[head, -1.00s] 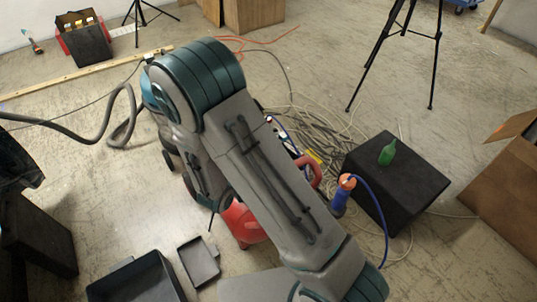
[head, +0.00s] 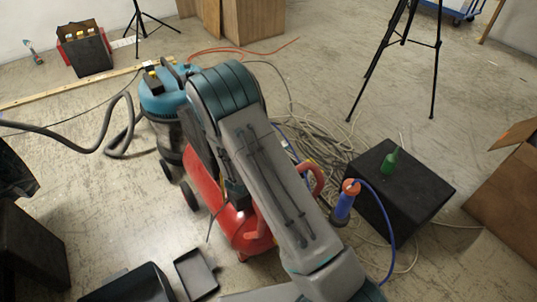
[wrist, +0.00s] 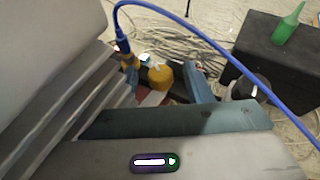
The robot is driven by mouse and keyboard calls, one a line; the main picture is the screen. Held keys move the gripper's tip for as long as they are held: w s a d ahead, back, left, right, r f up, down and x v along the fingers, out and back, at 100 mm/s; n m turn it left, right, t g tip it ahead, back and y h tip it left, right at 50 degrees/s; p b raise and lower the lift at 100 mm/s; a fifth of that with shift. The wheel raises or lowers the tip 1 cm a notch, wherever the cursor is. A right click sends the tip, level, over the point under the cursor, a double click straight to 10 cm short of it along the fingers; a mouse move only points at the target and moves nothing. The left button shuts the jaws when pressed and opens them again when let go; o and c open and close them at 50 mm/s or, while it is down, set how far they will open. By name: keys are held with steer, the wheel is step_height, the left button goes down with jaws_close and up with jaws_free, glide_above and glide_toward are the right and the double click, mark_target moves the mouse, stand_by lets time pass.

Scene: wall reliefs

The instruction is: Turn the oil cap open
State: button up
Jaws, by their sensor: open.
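No oil cap is plain to see in the head view; my arm covers part of the red machine (head: 208,187) on the floor, which has a red handle. In the wrist view a yellow-orange knob (wrist: 160,76) shows beyond my arm's grey housing; I cannot tell whether it is the oil cap.
A black box (head: 407,200) bears a green bottle (head: 391,162). A blue tool with an orange top (head: 346,202) and blue hose stands beside it. Cables (head: 308,139) litter the floor. A teal vacuum (head: 163,98), tripod (head: 405,45) and dark tray (head: 197,274) stand around.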

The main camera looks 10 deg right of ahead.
steer(key=shift+w+d, duration=0.15)
steer(key=c, duration=1)
steer(key=shift+w+m+g+h, duration=0.1)
steer(key=shift+m+g+h, duration=0.2)
steer(key=shift+m+h, duration=0.1)
steer(key=shift+m+h+p, duration=0.3)
steer(key=shift+p, duration=0.1)
steer(key=shift+g, duration=0.3)
